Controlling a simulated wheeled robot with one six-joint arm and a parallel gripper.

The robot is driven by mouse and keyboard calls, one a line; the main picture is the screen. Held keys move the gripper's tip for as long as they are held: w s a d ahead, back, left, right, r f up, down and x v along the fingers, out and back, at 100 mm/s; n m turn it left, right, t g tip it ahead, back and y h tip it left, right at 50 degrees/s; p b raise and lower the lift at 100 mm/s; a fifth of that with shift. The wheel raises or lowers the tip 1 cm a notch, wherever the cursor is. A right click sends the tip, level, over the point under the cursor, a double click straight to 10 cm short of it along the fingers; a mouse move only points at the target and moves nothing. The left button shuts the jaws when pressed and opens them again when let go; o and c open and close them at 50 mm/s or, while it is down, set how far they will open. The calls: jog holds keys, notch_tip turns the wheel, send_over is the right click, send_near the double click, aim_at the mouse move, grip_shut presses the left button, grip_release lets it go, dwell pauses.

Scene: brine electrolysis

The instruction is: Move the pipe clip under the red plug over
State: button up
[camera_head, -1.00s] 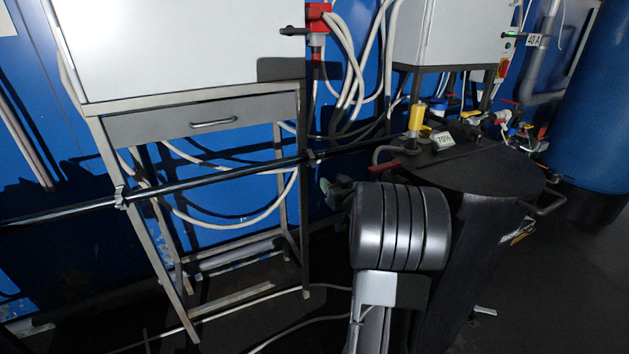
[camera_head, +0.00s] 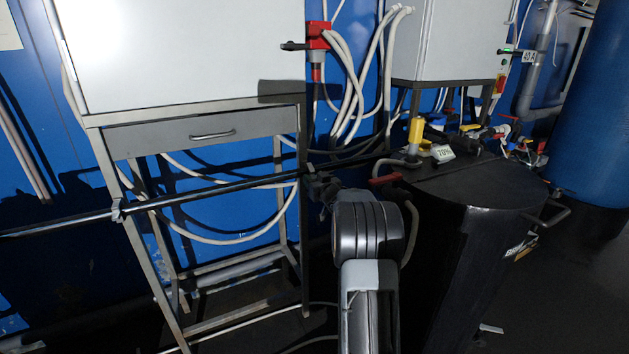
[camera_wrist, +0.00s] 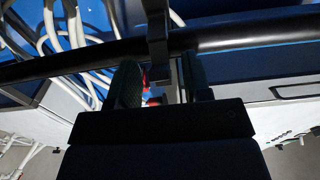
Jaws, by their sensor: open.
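The pipe clip (camera_wrist: 157,42) sits on the black pipe (camera_head: 215,190) in the wrist view, as a dark upright piece crossing it. My gripper (camera_wrist: 162,76) is open, with one finger on each side of the clip's lower part. I cannot tell whether the fingers touch it. In the head view my gripper (camera_head: 319,188) is at the pipe, right of the cabinet stand, and largely hides the clip. The red plug (camera_head: 317,38) is on the wall above, with its cable hanging down. A bit of red shows between the fingers in the wrist view.
Another clip (camera_head: 117,208) holds the pipe at the stand's left leg. The grey cabinet stand (camera_head: 205,130) is left of my arm. A black tank (camera_head: 470,200) with a red-handled valve (camera_head: 384,180) is close on the right. White cables hang behind the pipe.

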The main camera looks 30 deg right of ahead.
jog(key=shift+w, duration=0.25)
jog(key=shift+c, duration=0.2)
grip_shut()
jog(key=shift+r, duration=0.1)
